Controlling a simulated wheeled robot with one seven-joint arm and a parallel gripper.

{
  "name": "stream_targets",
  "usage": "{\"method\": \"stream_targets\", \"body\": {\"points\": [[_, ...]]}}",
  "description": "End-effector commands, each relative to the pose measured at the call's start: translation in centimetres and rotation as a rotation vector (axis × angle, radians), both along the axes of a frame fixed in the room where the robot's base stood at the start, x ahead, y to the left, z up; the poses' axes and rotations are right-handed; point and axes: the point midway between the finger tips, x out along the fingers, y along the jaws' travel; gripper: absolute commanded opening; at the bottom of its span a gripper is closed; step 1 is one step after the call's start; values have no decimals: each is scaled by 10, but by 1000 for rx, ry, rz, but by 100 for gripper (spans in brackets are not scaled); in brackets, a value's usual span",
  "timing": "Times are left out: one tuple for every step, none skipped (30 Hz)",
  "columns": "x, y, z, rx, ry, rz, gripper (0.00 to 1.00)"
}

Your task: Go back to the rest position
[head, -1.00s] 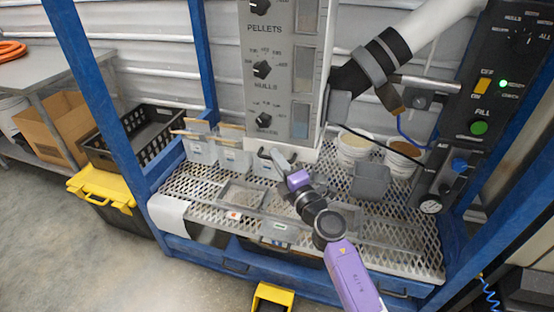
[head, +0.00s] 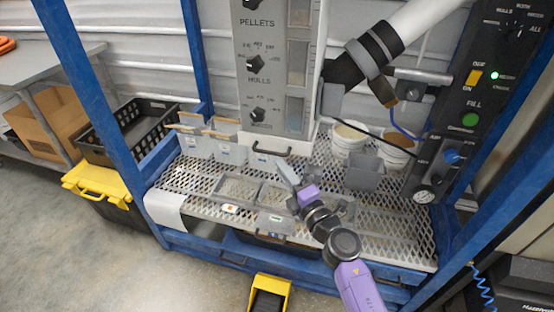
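My gripper (head: 286,172) is above the metal grating (head: 185,178), just in front of and to the right of a row of pale bins (head: 230,150). It is small and seen from behind, so I cannot tell whether its fingers are apart. No held object shows in it. My purple and black arm reaches up to it from the bottom right. A dark handle (head: 270,150) is just beyond the gripper, apart from it in the picture.
Shallow trays (head: 238,190) lie on the grating below the gripper. A grey bin (head: 363,172) and two white buckets (head: 347,140) stand to the right. Blue frame posts (head: 95,110) flank the station. A yellow-lidded tote (head: 97,183) and a yellow pedal (head: 270,292) are on the floor.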

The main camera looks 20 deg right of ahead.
Motion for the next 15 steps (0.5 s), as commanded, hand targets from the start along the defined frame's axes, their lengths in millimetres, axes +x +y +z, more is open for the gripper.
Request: {"method": "stream_targets", "body": {"points": [[-5, -1, -1, 0, 1, -1, 20], [-7, -2, -1, 0, 1, -1, 20], [-9, -2, -1, 0, 0, -1, 20], [-10, -2, -1, 0, 0, 0, 20], [-11, -2, -1, 0, 0, 0, 20], [-12, -2, -1, 0, -1, 0, 20], [-12, -2, -1, 0, -1, 0, 20], [-12, -2, -1, 0, -1, 1, 20], [-12, -2, -1, 0, -1, 1, 20], [-12, -2, -1, 0, -1, 1, 20], [-12, -2, -1, 0, -1, 1, 20], [-12, -2, -1, 0, -1, 1, 20], [-12, -2, -1, 0, -1, 1, 20], [-12, -2, -1, 0, -1, 1, 20], [-12, -2, -1, 0, -1, 1, 20]]}}
